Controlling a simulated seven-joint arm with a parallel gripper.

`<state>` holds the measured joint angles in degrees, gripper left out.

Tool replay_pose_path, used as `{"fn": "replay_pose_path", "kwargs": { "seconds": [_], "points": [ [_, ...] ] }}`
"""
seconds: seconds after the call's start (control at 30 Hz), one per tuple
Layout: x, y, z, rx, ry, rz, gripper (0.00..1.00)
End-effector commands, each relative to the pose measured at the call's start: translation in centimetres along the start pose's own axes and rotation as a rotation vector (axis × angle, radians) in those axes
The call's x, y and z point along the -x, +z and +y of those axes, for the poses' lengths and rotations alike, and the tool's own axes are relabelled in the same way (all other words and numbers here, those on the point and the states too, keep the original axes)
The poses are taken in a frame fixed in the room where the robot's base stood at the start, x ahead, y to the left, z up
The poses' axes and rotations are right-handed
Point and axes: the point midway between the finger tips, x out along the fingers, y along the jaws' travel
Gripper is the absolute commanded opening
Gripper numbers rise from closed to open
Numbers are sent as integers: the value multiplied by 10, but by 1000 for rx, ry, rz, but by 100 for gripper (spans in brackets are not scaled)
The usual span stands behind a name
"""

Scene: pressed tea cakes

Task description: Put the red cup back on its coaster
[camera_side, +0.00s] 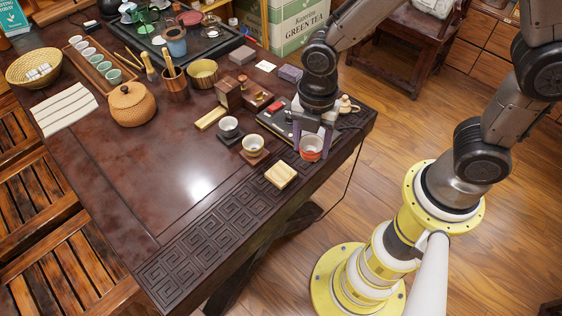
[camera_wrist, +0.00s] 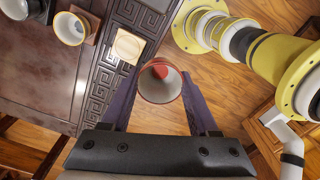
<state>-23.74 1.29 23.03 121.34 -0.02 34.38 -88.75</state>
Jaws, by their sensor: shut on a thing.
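The red cup (camera_side: 311,156) has a pale inside and is gripped between the two fingers of my gripper (camera_side: 312,147) near the table's right edge. In the wrist view the cup (camera_wrist: 160,88) sits between the fingertips (camera_wrist: 159,80), with floor showing behind it, so it appears held in the air. A pale square wooden coaster (camera_side: 280,175) lies bare on the table's carved border, left of and below the cup in the side view. The coaster also shows in the wrist view (camera_wrist: 128,46), up and left of the cup, apart from it.
A cream cup (camera_side: 253,144) on a brown coaster and a dark cup (camera_side: 229,126) on a dark coaster stand left of my gripper. Wooden boxes (camera_side: 229,95) and a dark tray-like item (camera_side: 275,120) lie behind. The table's front left surface (camera_side: 150,180) is clear.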

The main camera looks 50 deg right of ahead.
Motion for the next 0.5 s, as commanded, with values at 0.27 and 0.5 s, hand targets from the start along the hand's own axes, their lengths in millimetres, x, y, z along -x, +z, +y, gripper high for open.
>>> {"fn": "replay_pose_path", "kwargs": {
  "seconds": [0.27, 0.5],
  "points": [
    [-43, -1, 46, -1, -2, 0, 0],
    [-60, -1, 62, -1, 1, 0, 0]
  ]
}}
